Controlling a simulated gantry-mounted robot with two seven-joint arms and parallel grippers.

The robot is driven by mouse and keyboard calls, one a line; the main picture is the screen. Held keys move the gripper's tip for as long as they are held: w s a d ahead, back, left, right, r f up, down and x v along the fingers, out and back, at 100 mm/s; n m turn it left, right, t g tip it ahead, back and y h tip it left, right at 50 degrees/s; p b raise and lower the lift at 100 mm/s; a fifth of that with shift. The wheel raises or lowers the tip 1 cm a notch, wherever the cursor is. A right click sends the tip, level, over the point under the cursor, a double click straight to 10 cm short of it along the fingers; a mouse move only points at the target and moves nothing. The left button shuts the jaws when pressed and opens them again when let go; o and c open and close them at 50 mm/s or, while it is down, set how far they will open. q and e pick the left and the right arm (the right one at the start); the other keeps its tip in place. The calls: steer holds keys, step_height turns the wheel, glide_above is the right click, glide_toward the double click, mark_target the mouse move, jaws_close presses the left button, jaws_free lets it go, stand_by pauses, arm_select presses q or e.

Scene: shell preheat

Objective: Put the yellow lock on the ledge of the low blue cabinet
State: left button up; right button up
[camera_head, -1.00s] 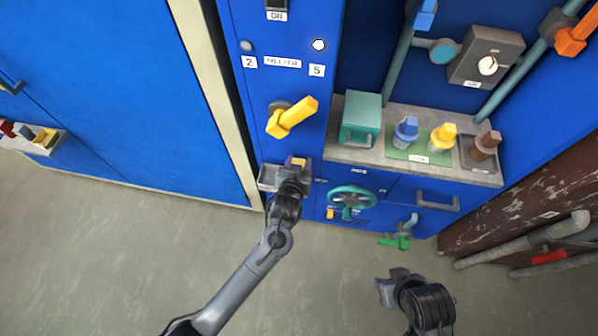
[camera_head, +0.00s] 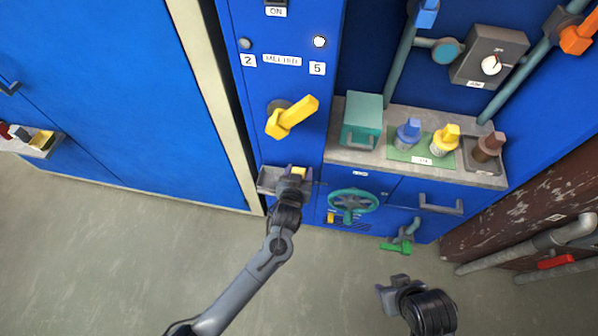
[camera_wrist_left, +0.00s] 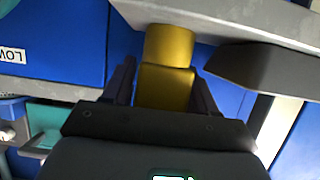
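The yellow lock (camera_head: 298,172) is at the small grey ledge (camera_head: 268,181) low on the tall blue cabinet (camera_head: 250,105). My left gripper (camera_head: 298,175) is there, with one finger on each side of the lock. In the left wrist view the lock (camera_wrist_left: 166,80) fills the space between the fingers, which look shut on it. A grey metal ledge edge (camera_wrist_left: 230,22) lies just beyond it. I cannot tell whether the lock touches the ledge. The low blue cabinet (camera_head: 400,190) is to the right. My right gripper (camera_head: 392,290) is at lower right; its finger gap is unclear.
A teal handwheel (camera_head: 352,201), a drawer handle (camera_head: 440,207) and a green valve (camera_head: 398,247) stick out from the low cabinet's front. Its grey top (camera_head: 350,157) carries a teal box (camera_head: 362,120) and several coloured plugs. The floor (camera_head: 130,250) in front is clear.

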arm_select(q)
steer(key=shift+r, duration=0.15)
steer(key=shift+s+r, duration=0.1)
steer(key=shift+r, duration=0.1)
steer(key=p+v, duration=0.5)
steer(key=v, duration=0.5)
steer(key=s+a+r+g+y, duration=0.1)
steer(key=s+a+g, duration=0.3)
steer(key=s+a, duration=0.6)
steer(key=s+a+r+g+y, duration=0.1)
steer(key=s+a+g, duration=0.4)
steer(key=s+a, duration=0.5)
steer(key=s+r, duration=0.1)
steer(key=s, duration=0.3)
steer(key=shift+s+r+g, duration=0.3)
steer(key=shift+r, duration=0.05)
